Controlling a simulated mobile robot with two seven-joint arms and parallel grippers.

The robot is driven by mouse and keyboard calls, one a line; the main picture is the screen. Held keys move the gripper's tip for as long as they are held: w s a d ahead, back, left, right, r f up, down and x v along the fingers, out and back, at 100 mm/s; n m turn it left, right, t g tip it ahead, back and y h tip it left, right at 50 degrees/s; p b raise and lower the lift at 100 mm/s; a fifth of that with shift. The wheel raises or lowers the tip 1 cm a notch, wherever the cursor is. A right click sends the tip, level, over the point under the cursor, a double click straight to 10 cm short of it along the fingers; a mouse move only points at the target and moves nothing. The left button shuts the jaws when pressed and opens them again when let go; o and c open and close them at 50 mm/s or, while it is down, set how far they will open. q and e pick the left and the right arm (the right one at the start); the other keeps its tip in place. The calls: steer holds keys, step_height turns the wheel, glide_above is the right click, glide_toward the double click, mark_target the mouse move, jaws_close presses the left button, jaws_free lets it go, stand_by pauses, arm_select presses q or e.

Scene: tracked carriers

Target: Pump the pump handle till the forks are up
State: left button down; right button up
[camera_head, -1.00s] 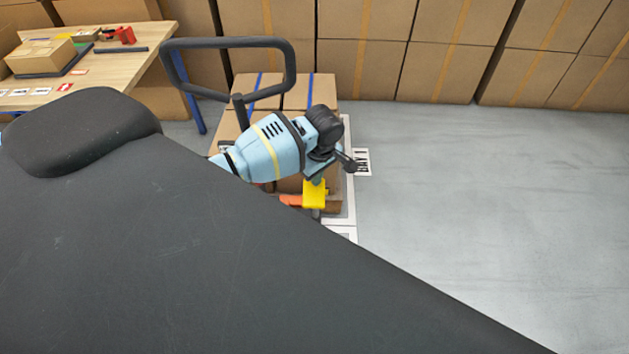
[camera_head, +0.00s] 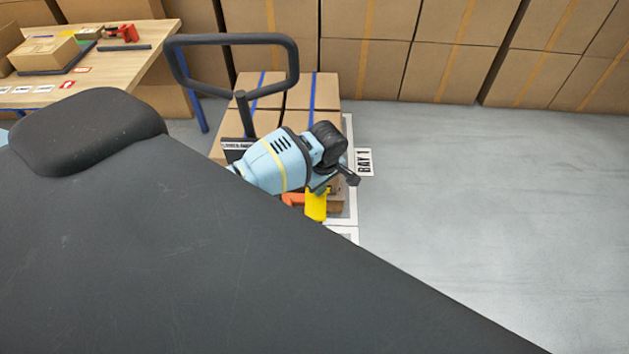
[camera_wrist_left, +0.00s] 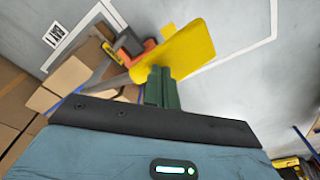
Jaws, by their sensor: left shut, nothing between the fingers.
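The pump handle's yellow paddle (camera_head: 315,206) sticks up beside an orange-red part of the carrier, low in front of the boxes in the head view. The paddle (camera_wrist_left: 178,55) is large in the left wrist view. My left gripper (camera_head: 321,187) is shut and empty, right at the paddle; its green fingers (camera_wrist_left: 161,88) overlap the paddle's near edge in the left wrist view. They look to be touching it. The carrier's dark looped bar (camera_head: 232,40) rises to the left. The forks are hidden by the load and my arm. My right gripper is out of view.
Cartons (camera_head: 312,90) with blue straps stand behind the bar as the load. A BAY 1 sign (camera_head: 365,162) lies beside the white floor marking. A wooden table (camera_head: 130,65) is at the left, box stacks line the back wall, and the floor at right is clear.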

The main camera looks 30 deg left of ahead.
arm_select(q)
steer(key=shift+s+d+r, duration=0.1)
steer(key=shift+d+r, duration=0.15)
steer(key=shift+d, duration=0.3)
steer(key=shift+s+d+r, duration=0.1)
steer(key=shift+d+r, duration=0.15)
steer(key=shift+d, duration=0.35)
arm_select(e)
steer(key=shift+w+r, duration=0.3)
arm_select(q)
step_height(320, 180, up, 8)
steer(key=shift+d, duration=0.4)
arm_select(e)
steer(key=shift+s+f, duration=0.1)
arm_select(q)
steer(key=shift+s+f, duration=0.1)
steer(key=shift+f, duration=0.05)
